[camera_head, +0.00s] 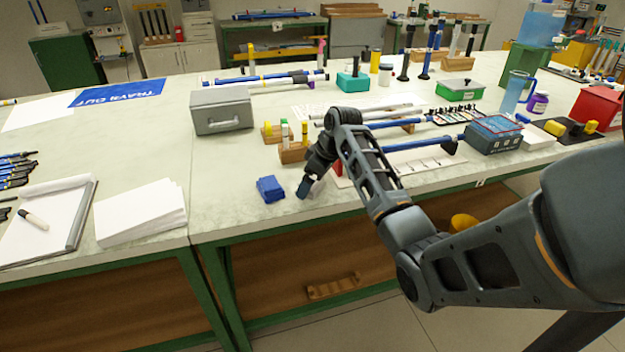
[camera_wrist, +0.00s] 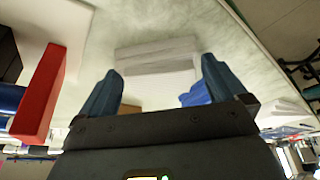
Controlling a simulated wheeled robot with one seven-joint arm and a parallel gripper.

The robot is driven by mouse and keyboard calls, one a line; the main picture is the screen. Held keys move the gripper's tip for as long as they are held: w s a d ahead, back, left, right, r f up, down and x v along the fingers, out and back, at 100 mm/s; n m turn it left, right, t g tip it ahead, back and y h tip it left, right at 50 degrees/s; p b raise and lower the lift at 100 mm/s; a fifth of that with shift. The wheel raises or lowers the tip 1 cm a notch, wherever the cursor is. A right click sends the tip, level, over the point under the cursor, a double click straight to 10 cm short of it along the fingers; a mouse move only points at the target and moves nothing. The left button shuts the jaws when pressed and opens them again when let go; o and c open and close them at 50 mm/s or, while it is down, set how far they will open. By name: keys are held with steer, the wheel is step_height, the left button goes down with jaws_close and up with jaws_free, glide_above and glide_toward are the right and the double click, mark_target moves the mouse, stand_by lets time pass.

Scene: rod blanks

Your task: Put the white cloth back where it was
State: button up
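The white cloth (camera_wrist: 156,58) is a folded, layered pad. In the wrist view it fills the space between my two fingers and sticks out past their tips. My gripper (camera_wrist: 160,72) appears shut on it, with the fingers spread about the cloth's width. In the head view my gripper (camera_head: 306,187) is low over the front of the table, and only a pale bit of the cloth (camera_head: 319,187) shows beside the finger. Whether the cloth touches the table is hidden. A folded blue cloth (camera_head: 270,189) lies just left of my gripper.
A wooden block with small upright pieces (camera_head: 291,153) stands behind my gripper. A grey metal box (camera_head: 222,110) is further left. A stack of white paper (camera_head: 140,211) and a notebook (camera_head: 45,220) lie on the left table. Bare tabletop (camera_head: 225,205) surrounds the blue cloth's left side.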

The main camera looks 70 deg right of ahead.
steer(key=shift+r, duration=0.1)
steer(key=v, duration=1.2)
